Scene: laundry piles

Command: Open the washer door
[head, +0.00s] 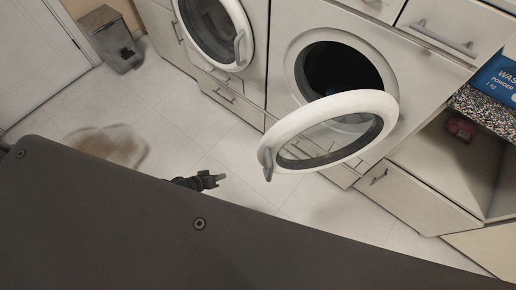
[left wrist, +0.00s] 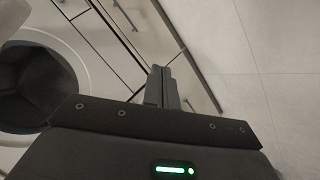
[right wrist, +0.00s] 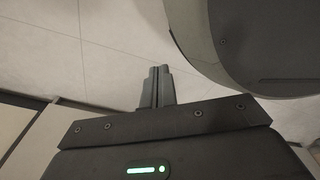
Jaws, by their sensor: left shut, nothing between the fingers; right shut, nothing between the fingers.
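A white front-loading machine with a dark drum opening (head: 338,70) stands right of centre in the head view. Its round glass door (head: 384,103) is swung wide open, with a grey handle (head: 267,162) on its free edge. Something blue shows dimly in the drum. My left gripper (head: 218,178) is left of the door handle in the picture, apart from it. In the left wrist view its fingers (left wrist: 163,70) are shut and empty, with a round machine opening (left wrist: 68,85) at left. My right gripper (right wrist: 158,70) is shut and empty over floor; the head view does not show it.
A second machine with a round door (head: 243,20) stands to the left. A grey bin (head: 112,40) is at upper left. A blurred beige shape (head: 115,145) is on the floor. An open shelf and a blue powder box (head: 500,80) are at right.

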